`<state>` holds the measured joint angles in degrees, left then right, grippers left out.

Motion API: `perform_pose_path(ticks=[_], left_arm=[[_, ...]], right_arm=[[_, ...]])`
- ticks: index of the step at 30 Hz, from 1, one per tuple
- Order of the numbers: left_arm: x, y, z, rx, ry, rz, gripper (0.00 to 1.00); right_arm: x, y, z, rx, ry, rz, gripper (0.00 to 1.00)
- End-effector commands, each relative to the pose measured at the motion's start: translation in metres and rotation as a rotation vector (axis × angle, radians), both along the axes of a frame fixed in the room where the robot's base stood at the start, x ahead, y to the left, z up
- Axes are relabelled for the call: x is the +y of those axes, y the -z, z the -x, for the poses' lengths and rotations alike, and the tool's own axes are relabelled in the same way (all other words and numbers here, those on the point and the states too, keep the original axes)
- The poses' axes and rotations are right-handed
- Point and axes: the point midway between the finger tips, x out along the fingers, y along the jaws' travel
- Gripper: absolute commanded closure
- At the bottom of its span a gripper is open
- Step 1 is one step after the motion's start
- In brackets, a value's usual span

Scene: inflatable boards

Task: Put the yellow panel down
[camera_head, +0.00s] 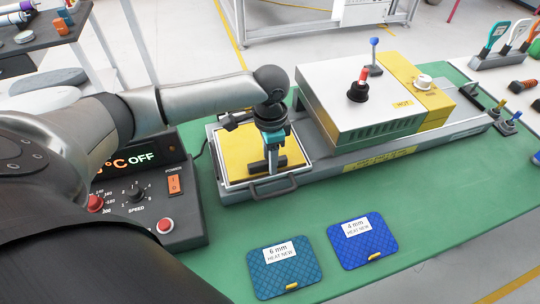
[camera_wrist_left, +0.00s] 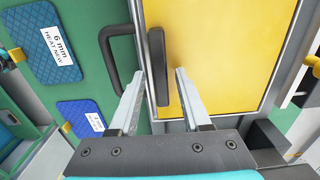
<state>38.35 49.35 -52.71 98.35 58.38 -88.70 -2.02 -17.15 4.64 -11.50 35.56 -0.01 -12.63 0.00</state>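The yellow panel (camera_head: 240,157) lies flat in the grey metal frame (camera_head: 236,189) at the left end of the heating machine. It also fills the upper middle of the left wrist view (camera_wrist_left: 222,45). A black bar handle (camera_wrist_left: 158,62) stands at the panel's edge. My left gripper (camera_head: 270,160) is over the panel, pointing down. In the left wrist view its two fingers (camera_wrist_left: 160,73) are apart, one on each side of the black handle, with gaps showing beside it. The gripper hides part of the panel in the head view. My right gripper is not in view.
A blue board (camera_head: 361,242) and a teal board (camera_head: 285,272) lie on the green table in front. The machine's hot box (camera_head: 350,100) stands right of the panel. A control box (camera_head: 160,205) reading OFF is at left. Tools stand at far right.

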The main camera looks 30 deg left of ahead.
Motion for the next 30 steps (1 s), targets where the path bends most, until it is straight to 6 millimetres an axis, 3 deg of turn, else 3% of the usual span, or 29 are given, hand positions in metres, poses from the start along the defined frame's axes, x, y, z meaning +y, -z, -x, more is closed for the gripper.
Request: perform_pose_path(ticks=[11,24,30], left_arm=[[0.000,-0.007,0.000,-0.002,-0.001,0.001,0.48],[0.000,-0.095,-0.001,-0.003,0.000,0.001,0.48],[0.000,-0.119,0.000,-0.001,-0.001,0.001,0.48]], right_arm=[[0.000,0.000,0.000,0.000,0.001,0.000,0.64],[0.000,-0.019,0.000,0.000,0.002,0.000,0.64],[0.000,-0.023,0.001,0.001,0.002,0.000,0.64]])
